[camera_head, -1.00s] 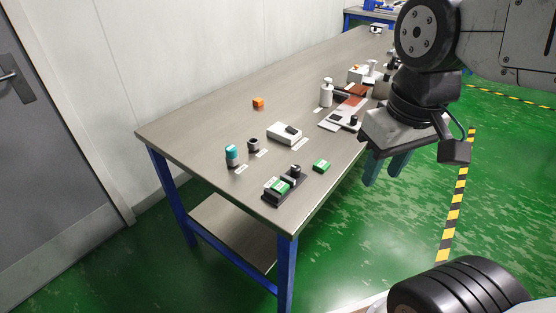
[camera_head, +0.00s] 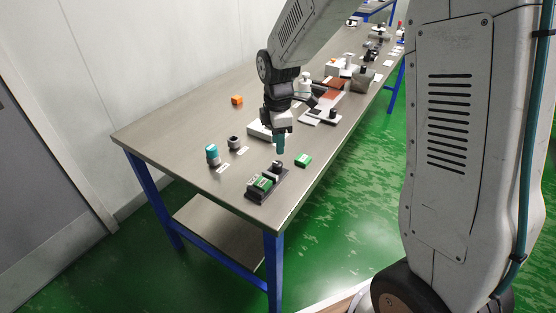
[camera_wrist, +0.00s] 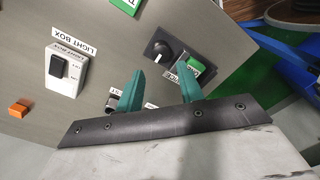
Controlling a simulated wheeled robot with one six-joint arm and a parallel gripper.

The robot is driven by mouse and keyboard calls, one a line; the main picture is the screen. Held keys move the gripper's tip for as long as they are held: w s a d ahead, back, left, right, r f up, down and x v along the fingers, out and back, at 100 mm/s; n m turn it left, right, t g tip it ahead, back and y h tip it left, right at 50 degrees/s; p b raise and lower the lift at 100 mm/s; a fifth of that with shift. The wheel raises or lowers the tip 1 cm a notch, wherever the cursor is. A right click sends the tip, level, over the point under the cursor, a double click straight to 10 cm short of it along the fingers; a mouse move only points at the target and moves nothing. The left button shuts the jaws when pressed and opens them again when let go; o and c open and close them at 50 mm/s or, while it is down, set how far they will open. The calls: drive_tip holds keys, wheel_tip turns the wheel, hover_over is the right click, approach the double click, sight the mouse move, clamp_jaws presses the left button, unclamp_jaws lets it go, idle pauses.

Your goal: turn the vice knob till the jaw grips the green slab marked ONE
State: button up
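The vice (camera_head: 262,190) stands near the table's front corner; its dark base (camera_wrist: 158,36) also shows in the wrist view. Its black knob (camera_head: 277,165) is at one end; in the wrist view the knob (camera_wrist: 160,50) has a pale pointer mark. A green slab (camera_head: 261,183) sits in the vice, seen also in the wrist view (camera_wrist: 197,66); its marking is unreadable. A second green slab (camera_head: 303,160) lies loose beside the vice. My gripper (camera_head: 281,150) is open and empty above the knob, apart from it. Its teal fingers (camera_wrist: 162,74) are spread in the wrist view.
The light box (camera_wrist: 66,70) is partly hidden behind my gripper in the head view. A teal-topped cylinder (camera_head: 212,155) and a dark cylinder (camera_head: 234,143) stand left. An orange cube (camera_head: 237,100) lies farther back. More devices stand toward the far end.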

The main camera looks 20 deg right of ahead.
sight(278, 163)
wheel_tip(278, 163, down, 8)
drive_tip(key=shift+r, duration=0.25)
drive_tip(key=c, duration=0.7)
